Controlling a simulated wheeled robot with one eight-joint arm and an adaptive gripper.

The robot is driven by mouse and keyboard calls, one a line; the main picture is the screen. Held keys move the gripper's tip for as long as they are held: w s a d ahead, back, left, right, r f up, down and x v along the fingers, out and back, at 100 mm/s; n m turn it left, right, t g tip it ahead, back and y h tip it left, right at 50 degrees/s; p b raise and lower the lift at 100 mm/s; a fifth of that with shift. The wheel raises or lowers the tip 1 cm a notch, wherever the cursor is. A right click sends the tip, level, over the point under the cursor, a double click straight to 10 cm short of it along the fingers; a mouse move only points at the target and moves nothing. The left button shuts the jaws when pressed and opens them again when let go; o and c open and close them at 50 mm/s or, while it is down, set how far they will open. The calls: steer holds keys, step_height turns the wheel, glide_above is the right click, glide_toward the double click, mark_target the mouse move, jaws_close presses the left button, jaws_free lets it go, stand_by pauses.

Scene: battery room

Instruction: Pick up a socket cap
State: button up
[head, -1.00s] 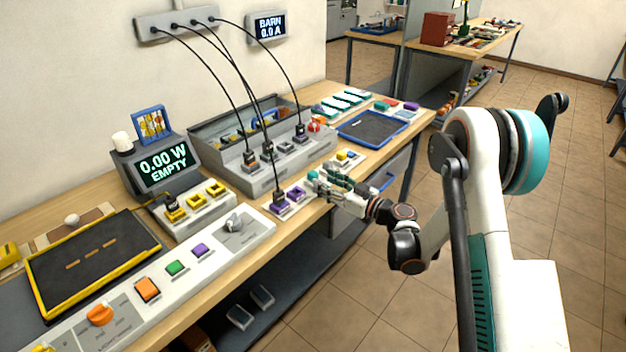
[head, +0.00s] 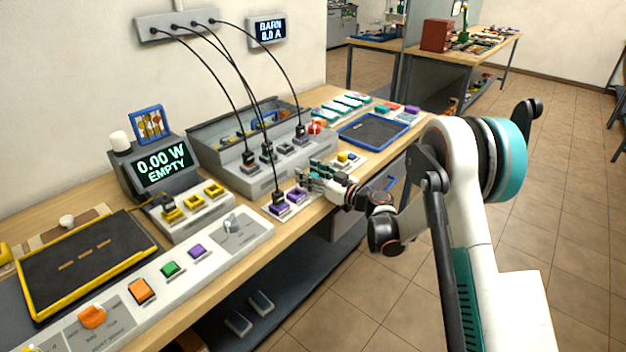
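My gripper (head: 311,177) is over the front part of the workbench, low and pointing left. Its fingers are small in view, and I cannot tell whether they are open or shut or hold anything. Just left of and below the fingertips are two purple sockets, one empty-looking (head: 297,195) and one (head: 280,208) with a black cable plug in it. A small yellow piece (head: 343,156) sits on a pale block behind my gripper. I cannot make out for certain which piece is a socket cap.
A long grey box (head: 262,182) with plugged-in cables stands behind my gripper, and cables hang above it. A blue-rimmed tray (head: 402,127) lies to the right. A display reading EMPTY (head: 162,166) and yellow sockets (head: 193,202) are at left. The floor on the right is clear.

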steer(key=c, duration=0.8)
steer(key=shift+r, duration=0.1)
